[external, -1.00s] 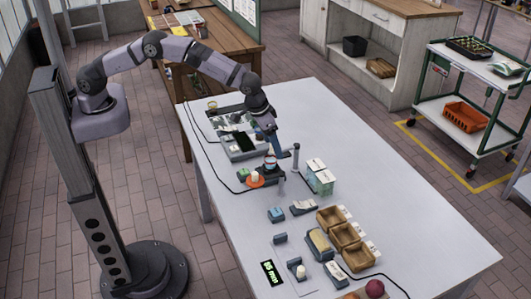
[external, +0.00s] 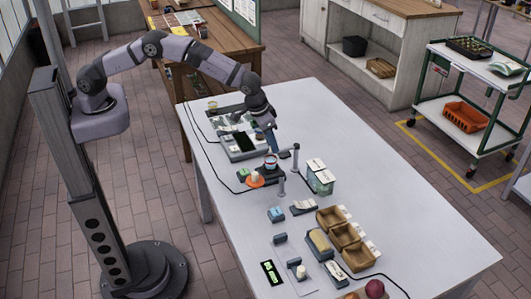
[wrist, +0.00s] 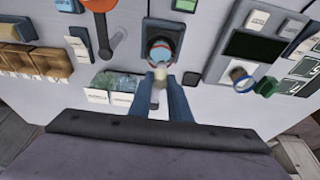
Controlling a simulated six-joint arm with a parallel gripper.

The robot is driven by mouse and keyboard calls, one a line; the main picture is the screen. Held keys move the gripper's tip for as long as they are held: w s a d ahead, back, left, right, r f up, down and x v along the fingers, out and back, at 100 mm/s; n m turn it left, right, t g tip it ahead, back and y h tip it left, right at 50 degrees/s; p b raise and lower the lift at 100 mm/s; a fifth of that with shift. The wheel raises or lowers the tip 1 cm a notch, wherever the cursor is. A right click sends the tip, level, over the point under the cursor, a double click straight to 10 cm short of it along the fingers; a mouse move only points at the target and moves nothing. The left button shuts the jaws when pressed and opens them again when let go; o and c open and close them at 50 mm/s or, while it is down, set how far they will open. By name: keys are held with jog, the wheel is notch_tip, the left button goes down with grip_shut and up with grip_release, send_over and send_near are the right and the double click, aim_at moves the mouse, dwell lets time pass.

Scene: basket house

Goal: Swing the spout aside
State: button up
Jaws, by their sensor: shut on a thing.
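My gripper (external: 275,152) reaches down at the middle of the white table. In the wrist view its two blue-grey fingers (wrist: 158,97) are closed around a pale, narrow piece, which appears to be the spout (wrist: 159,78). The fingers partly hide it. Right beside it, a cup (wrist: 162,50) with a reddish rim and blue inside stands on a dark base (wrist: 175,27). The cup also shows in the external view (external: 270,161). A slim grey post (external: 295,160) stands just right of the fingers; its link to the held piece is unclear.
An orange disc (external: 255,182) and another short grey post (external: 281,184) are close by. Pale green boxes (external: 319,178) stand to the right. A device with a dark screen (external: 242,143) lies behind left. Wooden bins (external: 333,218) stand nearer the front. The table's right side is clear.

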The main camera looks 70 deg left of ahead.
jog(key=shift+w+a, duration=0.2)
jog(key=shift+a, duration=0.7)
jog(key=shift+w+a, duration=0.2)
jog(key=shift+a, duration=0.65)
jog(key=shift+w+a, duration=0.55)
jog(key=shift+a, duration=0.25)
jog(key=shift+w+a, duration=0.55)
jog(key=shift+a, duration=0.2)
jog(key=shift+w+a, duration=0.1)
jog(key=shift+w+a+p, duration=0.25)
jog(key=shift+w+a, duration=0.2)
jog(key=shift+w, duration=0.35)
jog(key=shift+w+a+p, duration=0.2)
jog(key=shift+w+a, duration=0.2)
jog(key=shift+w, duration=0.4)
